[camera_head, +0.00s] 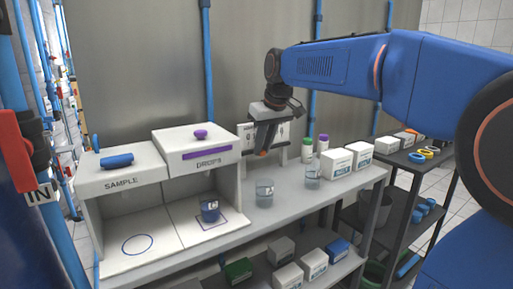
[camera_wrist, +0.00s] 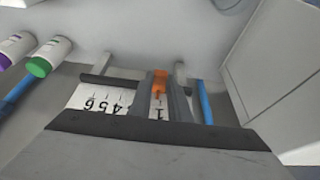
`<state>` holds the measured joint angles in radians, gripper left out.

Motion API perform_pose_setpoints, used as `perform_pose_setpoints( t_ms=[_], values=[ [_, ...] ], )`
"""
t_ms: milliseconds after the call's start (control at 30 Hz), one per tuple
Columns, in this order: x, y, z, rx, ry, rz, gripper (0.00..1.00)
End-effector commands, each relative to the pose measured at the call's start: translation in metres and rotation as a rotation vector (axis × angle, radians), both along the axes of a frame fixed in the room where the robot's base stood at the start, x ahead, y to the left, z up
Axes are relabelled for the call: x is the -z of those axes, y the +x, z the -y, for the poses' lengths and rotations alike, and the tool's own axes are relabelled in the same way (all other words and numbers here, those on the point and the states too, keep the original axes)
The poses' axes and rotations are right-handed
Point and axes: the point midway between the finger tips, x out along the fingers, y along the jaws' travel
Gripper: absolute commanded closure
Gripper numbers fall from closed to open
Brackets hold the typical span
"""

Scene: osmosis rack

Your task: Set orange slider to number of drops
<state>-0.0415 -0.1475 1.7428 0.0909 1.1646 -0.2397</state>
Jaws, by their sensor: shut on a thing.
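My gripper (camera_head: 265,148) is in front of the white scale panel (camera_head: 283,131) at the back of the bench. In the wrist view my gripper (camera_wrist: 161,92) is shut on the orange slider (camera_wrist: 159,78), which sits between the fingers. The white scale (camera_wrist: 92,99) shows upside-down digits left of the fingers, with what looks like a 1 close beside them. The fingers cover part of the scale, so the slider's exact reading is hidden. A dark rail (camera_wrist: 108,82) runs across above the scale. The drops station (camera_head: 208,157) stands at left, with a purple knob (camera_head: 200,133) on top.
A beaker of blue liquid (camera_head: 210,211) stands in the drops bay. Clear beakers (camera_head: 264,193) stand on the bench. Green-capped (camera_head: 307,150) and purple-capped (camera_head: 323,144) bottles and white boxes (camera_head: 337,162) are right of my gripper. The sample station (camera_head: 120,181) is far left.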

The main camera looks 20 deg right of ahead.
Motion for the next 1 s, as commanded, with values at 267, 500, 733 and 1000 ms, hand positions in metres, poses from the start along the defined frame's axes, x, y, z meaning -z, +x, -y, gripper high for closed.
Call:
perform_pose_setpoints(
  t_ms=[267, 500, 733, 1000],
  values=[
    [-0.001, 0.004, 0.016, 0.001, 0.001, 0.002, 1.00],
    [-0.001, 0.004, 0.016, 0.000, 0.001, 0.003, 1.00],
    [-0.001, 0.004, 0.016, 0.000, 0.001, 0.002, 0.64],
    [-0.007, 0.002, 0.017, 0.000, 0.001, 0.003, 0.64]
  ],
)
